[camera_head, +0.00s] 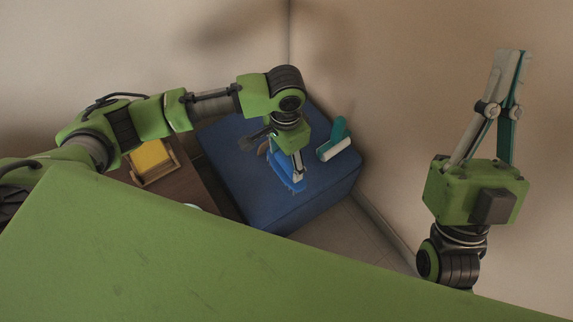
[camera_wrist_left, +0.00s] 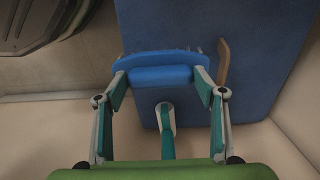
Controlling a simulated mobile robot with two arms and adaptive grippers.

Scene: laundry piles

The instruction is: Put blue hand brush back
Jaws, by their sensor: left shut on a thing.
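The blue hand brush (camera_head: 289,178) is between the fingers of my left gripper (camera_head: 292,172), over the top of the blue ottoman. In the left wrist view the brush's blue body (camera_wrist_left: 160,72) lies across the fingertips of my left gripper (camera_wrist_left: 160,80), which is shut on it. Bristle tips show along its far edge. I cannot tell whether the brush touches the ottoman. My right gripper (camera_head: 514,58) is raised at the right, its fingertips together and empty, far from the brush.
The blue ottoman (camera_head: 275,205) stands in the wall corner. A teal brush with white bristles (camera_head: 334,142) lies on its right part. A dark and brown item (camera_head: 256,143) is partly hidden by my left arm. A wooden table with a yellow item (camera_head: 150,157) stands left.

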